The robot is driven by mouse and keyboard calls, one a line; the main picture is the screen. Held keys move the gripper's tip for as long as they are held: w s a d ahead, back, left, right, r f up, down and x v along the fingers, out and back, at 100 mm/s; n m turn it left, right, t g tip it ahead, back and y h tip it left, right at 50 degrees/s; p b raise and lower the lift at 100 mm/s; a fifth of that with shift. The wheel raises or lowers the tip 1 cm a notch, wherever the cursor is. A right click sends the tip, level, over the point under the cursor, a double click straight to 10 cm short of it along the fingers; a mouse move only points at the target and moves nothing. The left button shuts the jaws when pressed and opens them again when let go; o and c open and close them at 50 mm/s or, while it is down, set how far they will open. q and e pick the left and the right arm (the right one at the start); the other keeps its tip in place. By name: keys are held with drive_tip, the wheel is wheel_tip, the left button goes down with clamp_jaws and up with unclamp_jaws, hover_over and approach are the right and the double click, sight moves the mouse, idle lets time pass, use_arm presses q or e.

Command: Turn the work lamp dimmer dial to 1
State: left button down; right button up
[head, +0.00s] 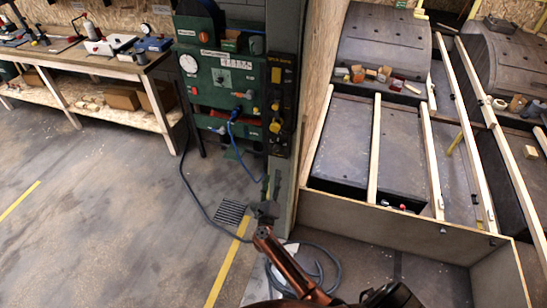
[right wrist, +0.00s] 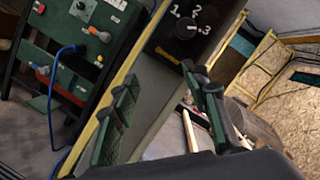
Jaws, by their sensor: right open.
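The work lamp dimmer dial (right wrist: 186,28) is a round black knob on a black panel, with the numbers 1, 2 and 3 around it in the right wrist view. A pale mark on the knob seems to point towards 3. In the head view the black panel (head: 283,104) is on the narrow column beside the green cabinet; I cannot pick out the dial there. My right gripper (head: 268,190) is open and empty, below the panel. In the right wrist view its two green-padded fingers (right wrist: 163,80) are spread, with the dial beyond them, untouched. My left gripper is not in view.
The green cabinet (head: 219,72) with a gauge, knobs and a blue cable is left of the panel. A wooden bin with slats (head: 375,150) stands right of the column. A workbench (head: 85,62) is at the far left. A hose lies on the floor; the left floor is clear.

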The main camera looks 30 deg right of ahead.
sight(276, 151)
wheel_tip(276, 151, up, 8)
drive_tip(key=m+g+b, duration=0.2)
drive_tip(key=m+g, duration=0.2)
drive_tip(key=m, duration=0.7)
drive_tip(key=shift+h, duration=0.4)
drive_tip(key=x, duration=0.7)
drive_tip(key=shift+w, duration=0.55)
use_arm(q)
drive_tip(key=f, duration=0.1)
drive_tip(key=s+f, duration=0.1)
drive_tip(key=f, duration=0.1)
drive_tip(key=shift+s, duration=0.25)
use_arm(e)
drive_tip(key=shift+c, duration=0.6)
clamp_jaws()
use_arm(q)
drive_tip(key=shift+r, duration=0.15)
